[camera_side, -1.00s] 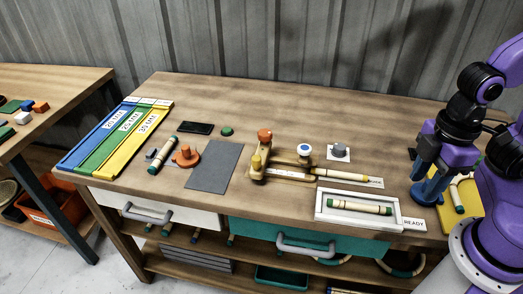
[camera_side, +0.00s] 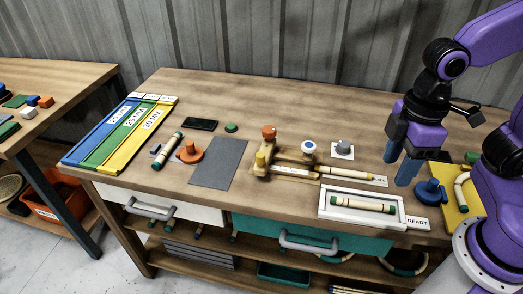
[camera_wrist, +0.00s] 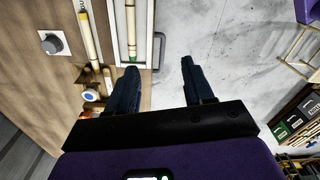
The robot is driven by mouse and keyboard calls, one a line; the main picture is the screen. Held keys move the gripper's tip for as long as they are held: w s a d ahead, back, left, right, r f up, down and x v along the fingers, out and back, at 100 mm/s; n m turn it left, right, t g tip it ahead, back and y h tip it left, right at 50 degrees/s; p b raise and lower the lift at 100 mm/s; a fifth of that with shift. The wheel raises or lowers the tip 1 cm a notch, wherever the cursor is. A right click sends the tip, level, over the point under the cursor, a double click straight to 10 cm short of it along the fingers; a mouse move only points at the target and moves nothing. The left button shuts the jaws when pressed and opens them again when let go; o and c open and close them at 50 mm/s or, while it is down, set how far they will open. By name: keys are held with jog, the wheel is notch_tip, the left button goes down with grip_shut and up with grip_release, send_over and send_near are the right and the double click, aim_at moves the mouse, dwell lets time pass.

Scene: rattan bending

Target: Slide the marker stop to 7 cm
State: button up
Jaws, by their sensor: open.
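A wooden jig (camera_side: 284,160) stands mid-table in the side view. It carries an orange knob (camera_side: 268,132), a yellow peg (camera_side: 260,158), a pale strip with markings (camera_side: 290,171) and a white knob with a blue centre (camera_side: 308,147). Which part is the marker stop, and its reading, I cannot tell. The blue-centred knob also shows in the wrist view (camera_wrist: 91,95). My gripper (camera_side: 397,172) is open and empty, fingers pointing down, right of the jig and above the table's right part. In the wrist view my gripper (camera_wrist: 159,66) has its fingers well apart.
A white tray (camera_side: 330,208) holding a green-ended rod lies at the front edge, by a READY label (camera_side: 417,222). A yellow-tipped rod (camera_side: 345,175) extends right from the jig. A grey mat (camera_side: 217,163) lies left.

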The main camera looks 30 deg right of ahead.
jog(key=w+a+r+m, duration=0.1)
jog(key=w+a+r, duration=0.1)
jog(key=w+a, duration=0.35)
jog(key=w+a+r, duration=0.1)
jog(key=w+a, duration=0.2)
jog(key=w, duration=0.5)
jog(key=m, duration=0.2)
send_near(261, 154)
notch_tip(261, 154, down, 9)
jog(key=shift+w+a+f, duration=0.1)
jog(key=shift+a+f, duration=0.05)
